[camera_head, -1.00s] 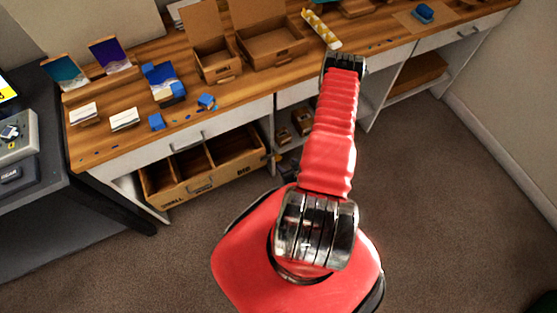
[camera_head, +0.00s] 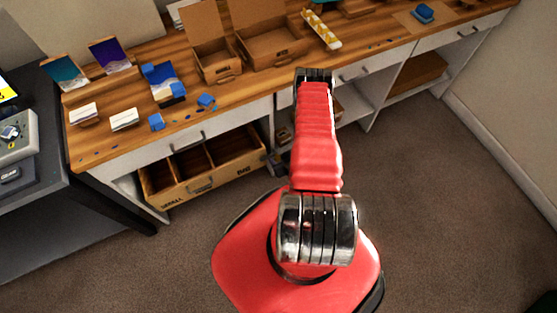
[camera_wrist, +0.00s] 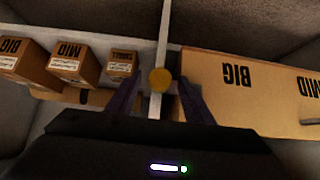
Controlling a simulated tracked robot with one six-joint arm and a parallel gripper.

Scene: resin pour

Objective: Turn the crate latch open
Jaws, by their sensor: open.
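The crate (camera_head: 232,163) is a wooden box with open compartments and "SMALL" and "BIG" lettering, under the workbench. In the wrist view its pale wooden front (camera_wrist: 255,112) is at the right, with "BIG" and "MID" upside down. A round brass-coloured knob, apparently the latch (camera_wrist: 160,79), sits by the crate's end, in front of a pale upright panel edge. My gripper (camera_wrist: 160,96) is open, its two dark fingers on either side of the knob in the picture. I cannot tell whether they touch it. In the head view my arm mostly hides the gripper.
Small cartons marked "BIG" (camera_wrist: 22,62) and "MID" (camera_wrist: 75,66), and a smaller one (camera_wrist: 121,66), stand on the shelf left of the panel. The workbench top (camera_head: 245,88) above holds open boxes and blue pieces. The carpet (camera_head: 440,200) in front is clear.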

